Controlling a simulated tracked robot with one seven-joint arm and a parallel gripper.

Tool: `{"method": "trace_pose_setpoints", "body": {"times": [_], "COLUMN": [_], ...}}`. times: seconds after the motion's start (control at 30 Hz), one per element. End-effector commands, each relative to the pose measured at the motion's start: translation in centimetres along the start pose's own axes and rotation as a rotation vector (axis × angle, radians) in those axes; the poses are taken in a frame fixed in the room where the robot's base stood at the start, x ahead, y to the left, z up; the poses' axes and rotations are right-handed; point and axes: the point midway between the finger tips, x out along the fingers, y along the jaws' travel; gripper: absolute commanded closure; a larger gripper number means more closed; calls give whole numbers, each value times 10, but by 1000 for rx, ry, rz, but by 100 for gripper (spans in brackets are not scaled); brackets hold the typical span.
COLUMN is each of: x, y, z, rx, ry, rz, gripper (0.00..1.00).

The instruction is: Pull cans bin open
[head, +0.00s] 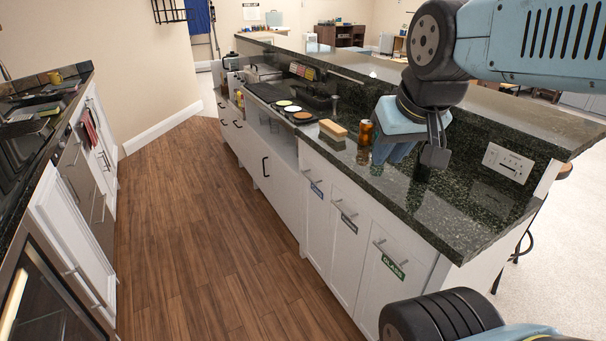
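Three narrow white pull-out fronts with bar handles stand side by side under the dark stone counter. The nearest has a green label reading GLASS (392,267). The middle front (345,250) has a dark label (349,223) and the far one (314,215) a blue label (316,190); both labels are too small to read, so I cannot tell which front is the cans bin. All three look closed. My gripper (412,154) is above the counter, away from the handles. Its fingers are seen at an angle, so their opening is unclear.
An orange can or jar (366,132) and a wooden block-like item (333,129) stand on the counter (462,215) near my gripper. A stove (281,103) with pans lies farther along. The wood floor (205,225) in the aisle is clear. Cabinets (75,225) line the left.

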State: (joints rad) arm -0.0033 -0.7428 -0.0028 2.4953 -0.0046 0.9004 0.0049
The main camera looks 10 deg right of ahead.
Motion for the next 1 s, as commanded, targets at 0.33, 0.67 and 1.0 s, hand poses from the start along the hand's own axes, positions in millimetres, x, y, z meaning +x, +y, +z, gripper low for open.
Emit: {"method": "trace_pose_setpoints", "body": {"times": [0.33, 0.67, 1.0], "x": [35, 99, 184], "y": [15, 31, 38], "z": [-55, -120, -175], "rx": [28, 46, 28], "ry": [-94, -192, -262], "rz": [48, 156, 308], "gripper": [77, 77, 77]}}
